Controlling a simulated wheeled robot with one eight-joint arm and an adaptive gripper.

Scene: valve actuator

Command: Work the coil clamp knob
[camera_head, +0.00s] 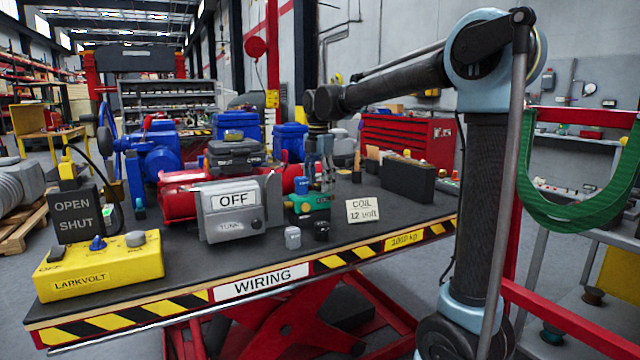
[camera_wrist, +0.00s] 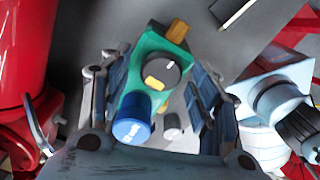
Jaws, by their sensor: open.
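The green coil unit (camera_head: 314,203) stands on the dark table top behind a card reading "COIL 12 volt" (camera_head: 362,211). In the wrist view the green body (camera_wrist: 149,52) carries a round black knob (camera_wrist: 162,70) with a white line and a yellow patch. A blue cap (camera_wrist: 131,130) is at its near end and a brass-coloured piece (camera_wrist: 177,30) at its far end. No label shows which is the clamp knob. My gripper (camera_head: 319,172) points down over the unit. Its open fingers (camera_wrist: 158,88) stand on either side of the green body; contact cannot be told.
A grey box marked OFF (camera_head: 233,210) and a red cylinder (camera_head: 180,194) stand left of the unit. Small grey (camera_head: 292,238) and black (camera_head: 322,231) pieces stand in front. A black block (camera_head: 408,180) is to the right. The table's front right is clear.

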